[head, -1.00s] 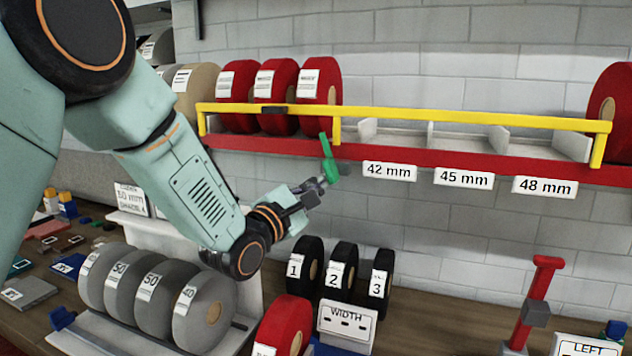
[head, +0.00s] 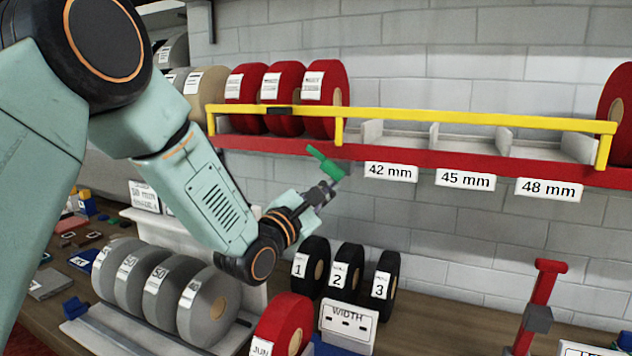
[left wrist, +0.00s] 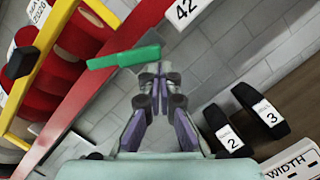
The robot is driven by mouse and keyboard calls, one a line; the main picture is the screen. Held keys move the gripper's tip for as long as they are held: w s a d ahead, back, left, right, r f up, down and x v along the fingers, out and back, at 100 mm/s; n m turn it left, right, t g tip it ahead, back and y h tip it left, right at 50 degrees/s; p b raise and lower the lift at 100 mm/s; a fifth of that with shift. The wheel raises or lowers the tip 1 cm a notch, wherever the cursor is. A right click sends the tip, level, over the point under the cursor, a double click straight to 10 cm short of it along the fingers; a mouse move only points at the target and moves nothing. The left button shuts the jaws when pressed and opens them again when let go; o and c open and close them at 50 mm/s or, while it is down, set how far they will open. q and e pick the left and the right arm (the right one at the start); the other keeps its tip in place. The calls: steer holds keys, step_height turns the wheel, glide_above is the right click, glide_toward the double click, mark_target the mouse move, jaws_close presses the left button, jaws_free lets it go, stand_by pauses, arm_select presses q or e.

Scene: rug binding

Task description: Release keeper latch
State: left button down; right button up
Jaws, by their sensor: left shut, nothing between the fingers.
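A green lever (head: 324,163), which I take to be the keeper latch, is just below the red shelf edge near the middle yellow post. It tilts up to the left. In the left wrist view the green lever (left wrist: 125,57) lies across the picture just beyond my fingertips. My left gripper (head: 327,188) is shut with nothing between its fingers, at the lower right end of the lever. In the left wrist view the left gripper (left wrist: 152,76) is very close to the lever; I cannot tell if it touches. My right gripper is not in view.
A yellow rail (head: 410,115) runs along the front of the red shelf (head: 480,163), with a black block (head: 283,111) on it. Red rolls (head: 327,100) stand behind the rail. Grey rolls (head: 208,305) and numbered black rolls (head: 347,268) stand below on the bench.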

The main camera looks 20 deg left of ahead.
arm_select(q)
steer(key=shift+d+r, duration=0.1)
steer(key=shift+d, duration=0.25)
steer(key=s+f+b, duration=0.4)
steer(key=s+f, duration=0.2)
steer(key=s, duration=0.3)
steer(key=shift+s+f, duration=0.2)
steer(key=shift+s, duration=0.2)
steer(key=shift+a, duration=0.25)
